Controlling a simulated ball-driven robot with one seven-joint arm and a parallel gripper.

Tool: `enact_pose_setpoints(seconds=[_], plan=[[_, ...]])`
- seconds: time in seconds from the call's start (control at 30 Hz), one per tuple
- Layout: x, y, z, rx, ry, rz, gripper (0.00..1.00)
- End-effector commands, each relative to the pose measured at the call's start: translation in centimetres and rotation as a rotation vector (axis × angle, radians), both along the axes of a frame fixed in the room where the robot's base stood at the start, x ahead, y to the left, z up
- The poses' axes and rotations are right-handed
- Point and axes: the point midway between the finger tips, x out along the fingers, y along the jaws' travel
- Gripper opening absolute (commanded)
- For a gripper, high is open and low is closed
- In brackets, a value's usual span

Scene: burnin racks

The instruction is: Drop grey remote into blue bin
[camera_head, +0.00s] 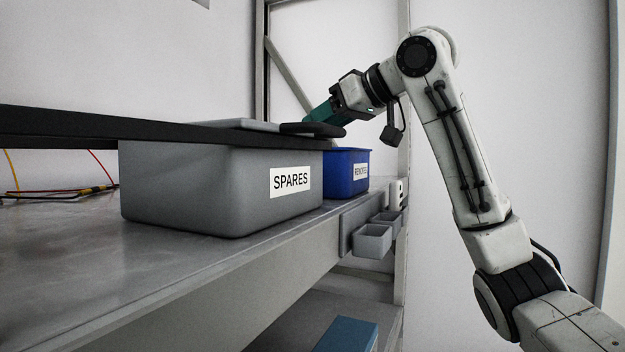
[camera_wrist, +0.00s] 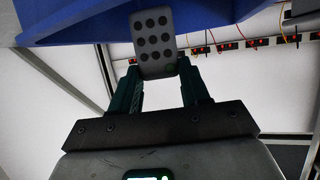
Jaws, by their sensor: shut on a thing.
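The grey remote (camera_wrist: 154,42), with rows of dark round buttons, is between the fingertips of my gripper (camera_wrist: 158,75) in the wrist view. My gripper is shut on its near end. The blue bin (camera_head: 346,181) stands on the bench behind the grey bin in the head view, with a white label on its front. My gripper (camera_head: 318,113) is above the bench there, higher than the blue bin and near its left side. A blue surface (camera_wrist: 75,25), likely the bin, fills the top of the wrist view behind the remote. I cannot tell whether the remote is over the bin's opening.
A grey bin labelled SPARES (camera_head: 220,190) stands left of the blue bin. A black bar (camera_head: 80,130) crosses in front of its top, and a dark flat object (camera_head: 312,129) lies at the bar's end. Small grey trays (camera_head: 372,241) hang at the bench edge.

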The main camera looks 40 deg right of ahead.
Motion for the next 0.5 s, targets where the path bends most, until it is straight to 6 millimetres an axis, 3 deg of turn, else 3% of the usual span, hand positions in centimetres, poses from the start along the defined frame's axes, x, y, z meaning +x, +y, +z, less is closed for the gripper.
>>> enact_pose_setpoints(seconds=[0.37, 0.4, 0.5], plan=[[-0.01, 0.0, -0.5, 0.001, 0.0, 0.0, 0.16], [-0.01, 0.0, -0.5, 0.001, 0.0, 0.0, 0.48], [-0.01, 0.0, -0.49, 0.0, 0.0, 0.0, 0.57]])
